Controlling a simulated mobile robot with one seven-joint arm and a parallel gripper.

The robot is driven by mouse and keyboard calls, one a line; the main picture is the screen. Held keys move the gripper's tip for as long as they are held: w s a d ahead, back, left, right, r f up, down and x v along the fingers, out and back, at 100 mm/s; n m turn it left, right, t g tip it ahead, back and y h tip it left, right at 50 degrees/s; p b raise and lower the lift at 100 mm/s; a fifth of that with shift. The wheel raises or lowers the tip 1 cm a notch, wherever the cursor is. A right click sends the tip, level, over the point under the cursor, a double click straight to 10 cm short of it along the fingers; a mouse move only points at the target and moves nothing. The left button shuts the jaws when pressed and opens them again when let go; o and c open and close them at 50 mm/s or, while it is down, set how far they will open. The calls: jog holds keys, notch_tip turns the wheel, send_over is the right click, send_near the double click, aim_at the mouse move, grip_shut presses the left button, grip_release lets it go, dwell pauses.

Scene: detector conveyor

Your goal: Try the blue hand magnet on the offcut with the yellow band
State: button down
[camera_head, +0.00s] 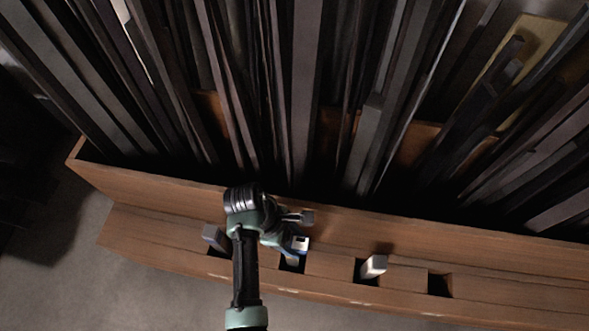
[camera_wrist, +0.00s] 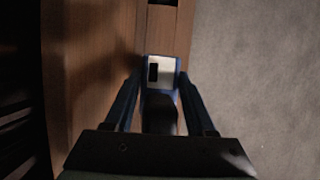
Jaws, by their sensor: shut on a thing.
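My gripper (camera_head: 298,246) is at the wooden ledge, over the second slot from the left. It is shut on a block with a pale face, a dark mark and blue edges, which looks like the blue hand magnet (camera_wrist: 160,70). The magnet also shows at the gripper's tip in the head view (camera_head: 300,243). Its lower part is at the slot; I cannot tell whether it is clear of it. In the wrist view it sits between both fingers. I cannot make out a yellow band on any offcut.
A long wooden rack (camera_head: 150,185) holds several dark upright bars behind the ledge. A grey block (camera_head: 215,238) stands in the left slot and a pale block (camera_head: 373,266) in the third. The right slot (camera_head: 440,284) looks empty. Grey floor (camera_wrist: 260,80) is open in front.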

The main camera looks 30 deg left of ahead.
jog(key=shift+f+b, duration=0.3)
jog(key=shift+f, duration=0.45)
dwell(0.9)
jog(key=shift+r+p, duration=5)
jog(key=shift+p, duration=0.8)
